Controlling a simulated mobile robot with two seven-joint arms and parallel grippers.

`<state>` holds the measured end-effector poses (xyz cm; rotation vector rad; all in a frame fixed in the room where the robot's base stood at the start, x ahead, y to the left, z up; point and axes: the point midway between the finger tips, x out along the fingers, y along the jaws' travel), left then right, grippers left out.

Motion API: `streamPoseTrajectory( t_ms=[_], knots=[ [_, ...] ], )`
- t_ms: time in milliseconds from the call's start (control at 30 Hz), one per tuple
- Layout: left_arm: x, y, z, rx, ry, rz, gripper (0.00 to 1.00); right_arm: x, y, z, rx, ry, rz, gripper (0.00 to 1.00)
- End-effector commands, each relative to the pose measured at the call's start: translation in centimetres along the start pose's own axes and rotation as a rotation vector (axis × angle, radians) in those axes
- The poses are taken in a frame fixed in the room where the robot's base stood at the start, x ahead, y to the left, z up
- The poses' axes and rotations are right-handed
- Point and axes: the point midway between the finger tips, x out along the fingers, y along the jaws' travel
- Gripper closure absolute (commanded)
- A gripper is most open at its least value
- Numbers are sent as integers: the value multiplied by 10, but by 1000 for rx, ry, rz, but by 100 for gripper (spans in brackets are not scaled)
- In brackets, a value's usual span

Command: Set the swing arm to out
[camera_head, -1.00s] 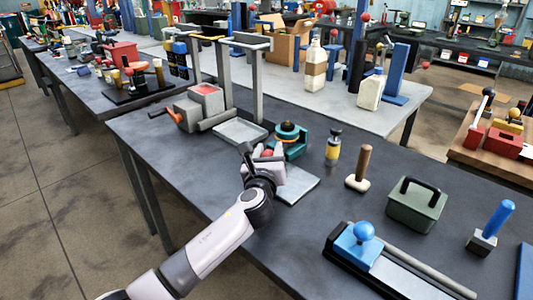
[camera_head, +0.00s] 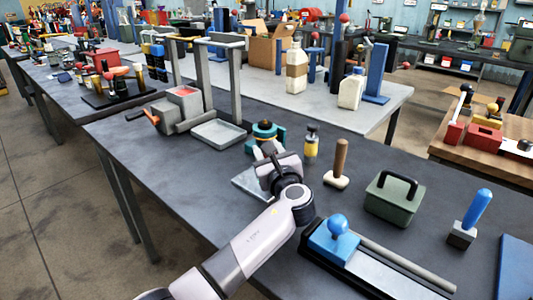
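A teal fixture (camera_head: 279,137) with a dark and orange round top stands on the dark workbench, behind my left gripper. A pale metal plate (camera_head: 247,186) lies in front of it. My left gripper (camera_head: 268,150) is at the front of the fixture, its pale fingertips close around or beside a small reddish part there. The hand hides most of this part and any swing arm joined to it, so I cannot tell its position or whether the fingers are shut on it. My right gripper is out of view.
On the bench (camera_head: 170,165) stand a grey press with a red top (camera_head: 183,92), a yellow-black bottle (camera_head: 311,146), a wooden-handled tool (camera_head: 340,160), a green box (camera_head: 393,199) and a blue-knobbed slide (camera_head: 337,225). A blue-handled stamp (camera_head: 476,212) stands at right.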

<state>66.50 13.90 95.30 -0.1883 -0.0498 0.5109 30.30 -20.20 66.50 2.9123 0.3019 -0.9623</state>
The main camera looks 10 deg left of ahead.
Motion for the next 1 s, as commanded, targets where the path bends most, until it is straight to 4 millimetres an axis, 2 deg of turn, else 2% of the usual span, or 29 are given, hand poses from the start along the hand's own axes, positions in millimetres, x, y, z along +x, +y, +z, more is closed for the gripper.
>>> streamPoseTrajectory(
  t_ms=[333, 367, 400, 433, 767, 867, 1000],
  knots=[
    [-1, -2, 0, -1, 2, -5, 100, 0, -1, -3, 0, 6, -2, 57],
    [-1, -2, 0, -1, 2, -5, 57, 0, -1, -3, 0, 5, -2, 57],
    [-1, -2, 0, -1, 2, -5, 44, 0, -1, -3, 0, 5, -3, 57],
    [-1, -2, 0, -1, 2, -5, 36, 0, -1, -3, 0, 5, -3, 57],
    [0, -1, 2, -2, 1, -2, 36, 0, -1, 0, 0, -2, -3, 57],
    [0, -3, 11, -5, 0, -2, 36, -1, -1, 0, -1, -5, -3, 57],
    [0, -8, 36, -6, -2, -3, 36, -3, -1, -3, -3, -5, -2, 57]
  ],
)
